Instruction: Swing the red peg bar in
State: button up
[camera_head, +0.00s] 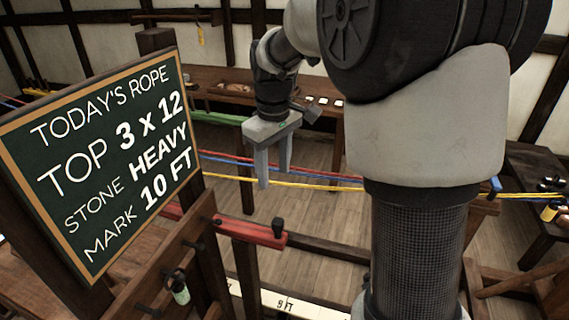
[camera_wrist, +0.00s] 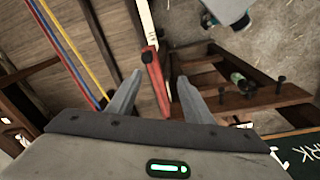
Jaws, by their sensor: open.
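The red peg bar (camera_head: 248,230) juts out to the right from a dark wooden post, with a dark knob standing at its free end. In the wrist view the red bar (camera_wrist: 156,82) shows beyond and between my fingertips, with its knob end toward the top. My gripper (camera_head: 273,180) is open and empty, pointing down, above and a little beyond the bar in the head view. The wrist view shows both fingers (camera_wrist: 160,85) apart, with nothing between them touching. Part of the bar near the post is hidden by the wooden frame in the head view.
Red, blue and yellow ropes (camera_head: 322,184) stretch across behind the bar. A chalkboard (camera_head: 100,165) stands at the left. A wooden rack (camera_head: 165,265) with pegs and a green bottle-like item (camera_head: 180,287) stands below it. A white board marked 9 FT (camera_head: 285,303) lies low in front.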

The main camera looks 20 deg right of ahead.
jog(key=s+r+m+t, duration=0.1)
jog(key=s+r+m, duration=0.1)
jog(key=s+r, duration=0.4)
jog(key=shift+s+r+t+p, duration=0.3)
jog(key=shift+s+t+p, duration=0.1)
jog(key=shift+s, duration=0.8)
jog(key=shift+c, duration=0.3)
